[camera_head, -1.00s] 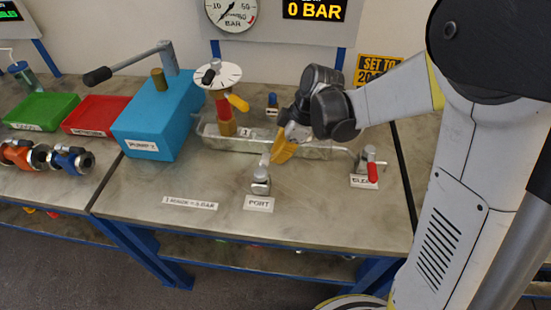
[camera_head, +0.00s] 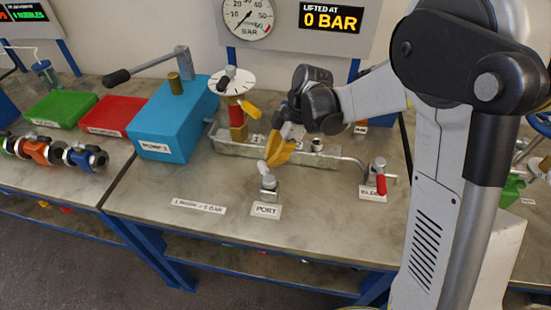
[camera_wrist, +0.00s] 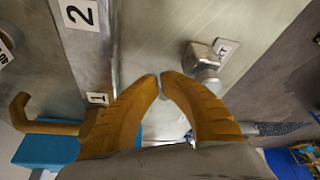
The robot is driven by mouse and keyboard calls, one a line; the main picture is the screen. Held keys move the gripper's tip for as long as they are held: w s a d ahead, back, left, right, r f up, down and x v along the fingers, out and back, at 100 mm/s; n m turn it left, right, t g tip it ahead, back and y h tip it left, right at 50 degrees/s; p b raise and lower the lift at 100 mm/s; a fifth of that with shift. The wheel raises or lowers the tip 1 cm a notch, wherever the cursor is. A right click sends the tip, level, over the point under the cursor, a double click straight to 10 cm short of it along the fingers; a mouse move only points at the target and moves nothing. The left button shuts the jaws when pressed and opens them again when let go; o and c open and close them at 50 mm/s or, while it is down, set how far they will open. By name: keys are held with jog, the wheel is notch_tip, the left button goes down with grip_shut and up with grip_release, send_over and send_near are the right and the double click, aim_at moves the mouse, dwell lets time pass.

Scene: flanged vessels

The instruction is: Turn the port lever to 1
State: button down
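The port lever (camera_head: 262,167) is a small pale handle on a metal valve (camera_head: 268,185) behind the PORT label (camera_head: 266,211). My gripper (camera_head: 271,160), with yellow fingers, reaches down from the right with its tips close beside the handle. In the wrist view, my gripper (camera_wrist: 161,78) has its curved fingertips almost together. A small grey sliver shows between them; I cannot tell whether it is the lever. The valve (camera_wrist: 204,60) and part of its label (camera_wrist: 225,48) appear right of the tips. A 2 label (camera_wrist: 78,13) and a 1 label (camera_wrist: 97,98) lie left.
A metal trough (camera_head: 235,151) lies behind the port valve. A red-handled valve (camera_head: 380,181) stands to the right. A blue pump box (camera_head: 172,130) with a long handle and a red tray (camera_head: 112,116) are left.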

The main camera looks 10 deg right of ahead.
jog(key=shift+w+a, duration=0.1)
jog(key=shift+a, duration=0.4)
dwell(0.5)
